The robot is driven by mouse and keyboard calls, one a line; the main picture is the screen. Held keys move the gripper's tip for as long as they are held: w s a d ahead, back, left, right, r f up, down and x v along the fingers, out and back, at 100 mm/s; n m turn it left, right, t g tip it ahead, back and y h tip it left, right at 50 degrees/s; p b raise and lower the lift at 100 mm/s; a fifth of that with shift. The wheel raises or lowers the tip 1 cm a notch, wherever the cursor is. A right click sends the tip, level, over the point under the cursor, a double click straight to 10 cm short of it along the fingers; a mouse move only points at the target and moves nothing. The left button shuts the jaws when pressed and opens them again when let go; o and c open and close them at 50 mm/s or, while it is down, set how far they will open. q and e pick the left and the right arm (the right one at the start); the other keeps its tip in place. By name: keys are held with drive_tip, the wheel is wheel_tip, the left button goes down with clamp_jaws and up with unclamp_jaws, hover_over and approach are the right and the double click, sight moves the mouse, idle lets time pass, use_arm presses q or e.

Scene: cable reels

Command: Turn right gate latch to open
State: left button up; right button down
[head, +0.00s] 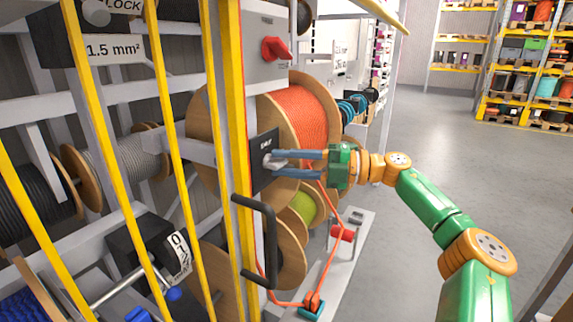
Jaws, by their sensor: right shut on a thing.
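The gate latch is a small grey knob (268,160) on a black plate (261,146) with a small white word, too small to read surely. The plate sits by the yellow-edged gate post (233,95). My right gripper (277,163) reaches in from the right, its two blue-grey fingers level and shut on the latch knob. The fingers partly hide the knob, so its exact turn angle is hard to tell. The gate (170,110), with yellow bars, looks closed across the reels on the left. My left gripper is not in view.
A black pull handle (270,240) stands out below the latch. A red rotary switch (275,49) is on a grey box above. An orange cable reel (310,110) stands just behind my fingers. The grey floor (440,140) on the right is open, with stocked shelves beyond.

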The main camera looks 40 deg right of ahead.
drive_tip(key=shift+r, duration=0.1)
drive_tip(key=c, duration=0.9)
unclamp_jaws()
drive_tip(key=shift+d, duration=0.1)
drive_tip(key=shift+s+d+f+b, duration=0.1)
drive_tip(key=shift+f+b, duration=0.15)
drive_tip(key=shift+b, duration=0.05)
drive_tip(key=b+v, duration=0.3)
drive_tip(key=v, duration=0.4)
drive_tip(key=shift+r+b, duration=0.15)
drive_tip(key=shift+b, duration=0.25)
